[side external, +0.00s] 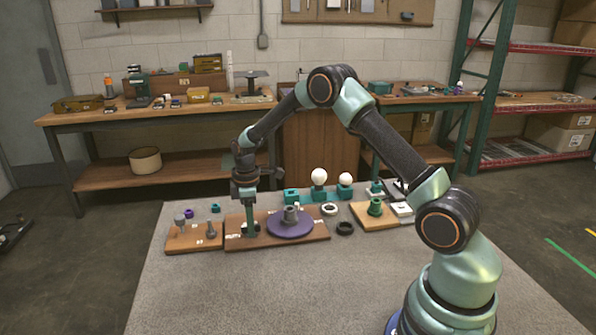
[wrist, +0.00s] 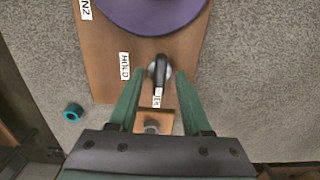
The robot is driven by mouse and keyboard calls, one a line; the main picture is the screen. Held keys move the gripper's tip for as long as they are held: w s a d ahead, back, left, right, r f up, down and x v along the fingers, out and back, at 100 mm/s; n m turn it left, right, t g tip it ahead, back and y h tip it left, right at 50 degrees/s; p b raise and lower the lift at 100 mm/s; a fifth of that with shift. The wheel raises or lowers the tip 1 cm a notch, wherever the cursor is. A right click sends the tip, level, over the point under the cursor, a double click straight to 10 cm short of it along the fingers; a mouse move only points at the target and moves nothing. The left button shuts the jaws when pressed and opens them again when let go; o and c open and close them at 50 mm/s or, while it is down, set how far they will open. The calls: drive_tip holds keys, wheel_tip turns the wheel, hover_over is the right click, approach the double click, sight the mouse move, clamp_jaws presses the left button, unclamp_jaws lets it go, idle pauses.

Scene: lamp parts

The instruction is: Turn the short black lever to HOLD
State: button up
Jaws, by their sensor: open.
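The short black lever (wrist: 160,74) sits on a wooden board (wrist: 110,50). Its rounded hub is at the top and its arm points down the wrist picture toward a small white label (wrist: 157,97) that I cannot read surely. The HOLD label (wrist: 124,66) lies left of the hub. My gripper (wrist: 160,78) is open, with one green finger on each side of the lever and visible gaps between. In the side view my gripper (side external: 250,228) points down at the board (side external: 240,241), and the lever cannot be made out there.
A purple disc (side external: 289,224) with a grey post is on the same board, beside my gripper. A smaller board (side external: 190,243) with grey parts stands at left. A teal ring (wrist: 73,112) lies on the table. White bulbs (side external: 319,177) stand behind.

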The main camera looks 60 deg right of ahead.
clamp_jaws()
drive_tip(key=m, duration=0.4)
drive_tip(key=shift+m, duration=0.4)
drive_tip(key=m, duration=0.4)
drive_tip(key=shift+m, duration=0.3)
drive_tip(key=m, duration=0.4)
drive_tip(key=shift+r, duration=0.1)
drive_tip(key=shift+m, duration=2.2)
